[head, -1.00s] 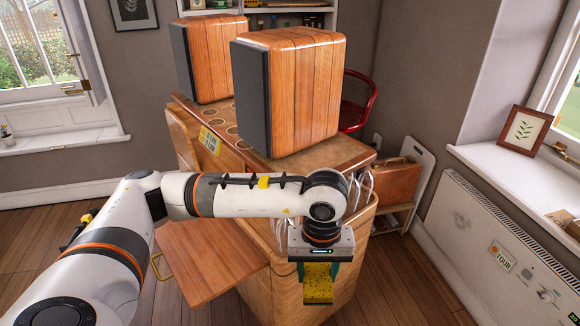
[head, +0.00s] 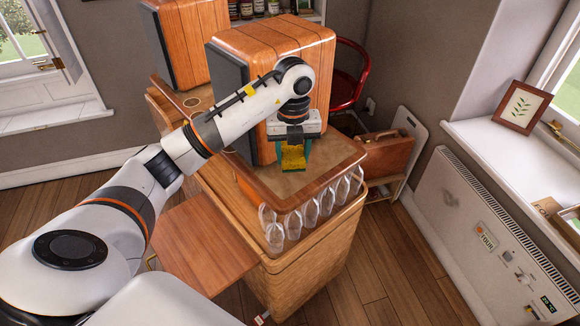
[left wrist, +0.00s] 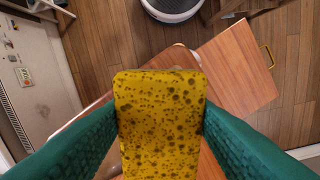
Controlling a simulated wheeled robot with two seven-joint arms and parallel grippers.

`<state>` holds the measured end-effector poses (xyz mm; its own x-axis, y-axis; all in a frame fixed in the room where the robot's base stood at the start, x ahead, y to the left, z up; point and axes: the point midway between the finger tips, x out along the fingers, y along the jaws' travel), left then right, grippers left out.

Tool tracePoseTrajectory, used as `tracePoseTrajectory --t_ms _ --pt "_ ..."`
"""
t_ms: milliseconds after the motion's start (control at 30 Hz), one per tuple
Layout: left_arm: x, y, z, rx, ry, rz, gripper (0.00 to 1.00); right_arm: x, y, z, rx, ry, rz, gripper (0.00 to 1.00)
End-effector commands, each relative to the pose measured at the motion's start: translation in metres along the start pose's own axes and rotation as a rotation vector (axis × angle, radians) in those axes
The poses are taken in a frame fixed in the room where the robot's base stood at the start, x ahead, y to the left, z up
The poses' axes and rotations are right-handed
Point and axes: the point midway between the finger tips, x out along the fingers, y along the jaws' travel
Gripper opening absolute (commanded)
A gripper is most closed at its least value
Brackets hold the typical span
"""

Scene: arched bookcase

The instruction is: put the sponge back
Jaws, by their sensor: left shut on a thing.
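The sponge (head: 292,157) is yellow with dark pores. My left gripper (head: 293,166) is shut on it and holds it above the cabinet's wooden top (head: 318,176), in front of the near wooden speaker (head: 270,60). In the left wrist view the sponge (left wrist: 160,115) fills the middle, with a green finger against each side. Whether the sponge touches the top cannot be told. My right gripper is not in view.
Several upside-down clear glasses (head: 310,213) hang below the top's front edge. A wooden flap (head: 203,245) sticks out at the left. A brown case (head: 385,153) and a red chair (head: 350,75) stand behind. A white heater (head: 480,230) lines the right wall.

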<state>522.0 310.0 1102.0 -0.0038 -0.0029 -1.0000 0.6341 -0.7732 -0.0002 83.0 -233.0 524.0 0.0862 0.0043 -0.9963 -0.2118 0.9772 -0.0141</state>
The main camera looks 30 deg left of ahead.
Motion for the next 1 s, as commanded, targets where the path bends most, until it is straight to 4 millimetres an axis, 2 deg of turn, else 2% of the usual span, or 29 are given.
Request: tracePoseTrajectory --t_ms 167,400,800,1000 --pt "-0.001 -0.004 -0.004 -0.163 -0.003 -0.001 0.31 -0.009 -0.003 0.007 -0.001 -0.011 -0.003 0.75" --pt "0.04 -0.005 -0.005 -0.182 -0.003 -0.003 0.31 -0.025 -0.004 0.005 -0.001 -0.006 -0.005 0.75" --pt "0.088 -0.005 -0.005 -0.178 -0.002 -0.001 0.31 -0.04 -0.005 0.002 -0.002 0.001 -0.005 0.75" --pt "0.096 -0.005 -0.005 -0.177 0.001 0.001 0.31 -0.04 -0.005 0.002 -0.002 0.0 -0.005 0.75"
